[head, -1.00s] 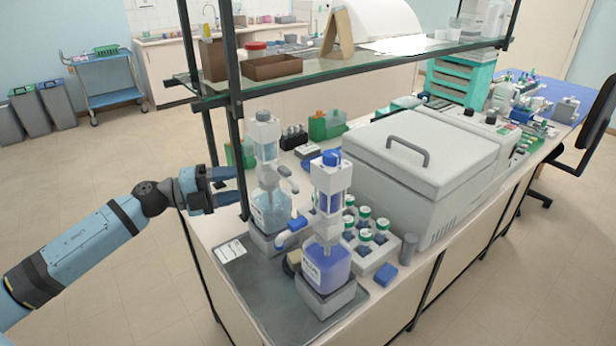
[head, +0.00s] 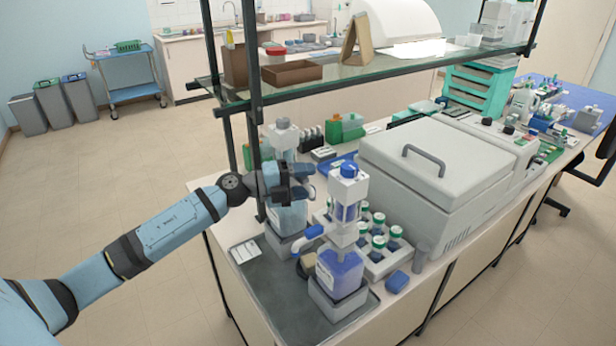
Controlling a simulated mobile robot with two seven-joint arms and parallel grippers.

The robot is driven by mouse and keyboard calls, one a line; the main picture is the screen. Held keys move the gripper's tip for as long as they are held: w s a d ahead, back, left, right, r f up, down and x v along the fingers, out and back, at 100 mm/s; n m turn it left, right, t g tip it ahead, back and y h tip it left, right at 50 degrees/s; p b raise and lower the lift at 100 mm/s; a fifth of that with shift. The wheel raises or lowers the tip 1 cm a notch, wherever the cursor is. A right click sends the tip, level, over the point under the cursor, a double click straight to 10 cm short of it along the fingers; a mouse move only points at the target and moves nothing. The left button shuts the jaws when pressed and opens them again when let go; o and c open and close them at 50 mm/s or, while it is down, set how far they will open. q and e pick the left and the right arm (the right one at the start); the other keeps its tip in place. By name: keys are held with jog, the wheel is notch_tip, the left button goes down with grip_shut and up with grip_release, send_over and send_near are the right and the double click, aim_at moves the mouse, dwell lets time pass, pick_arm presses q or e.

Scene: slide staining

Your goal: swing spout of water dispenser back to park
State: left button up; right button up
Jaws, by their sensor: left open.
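Two pump dispensers stand near the bench's left end. The one with pale blue liquid and a grey-white top, which looks like the water dispenser (head: 287,217), is behind my left gripper. My left gripper (head: 305,181) is open at the height of its pump head, its fingers pointing right. The gripper hides most of the pump head and its grey spout, so I cannot tell whether it touches them. The second dispenser (head: 340,270) has violet-blue liquid, a blue cap and a blue spout pointing left; it stands in front and to the right. My right gripper is not in view.
A dark mat (head: 265,290) lies under the dispensers. A glass shelf (head: 350,77) with a dark post is above and close to the arm.

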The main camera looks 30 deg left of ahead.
pick_arm(q)
jog(key=shift+w+d, duration=0.2)
jog(key=shift+d, duration=0.05)
grip_shut()
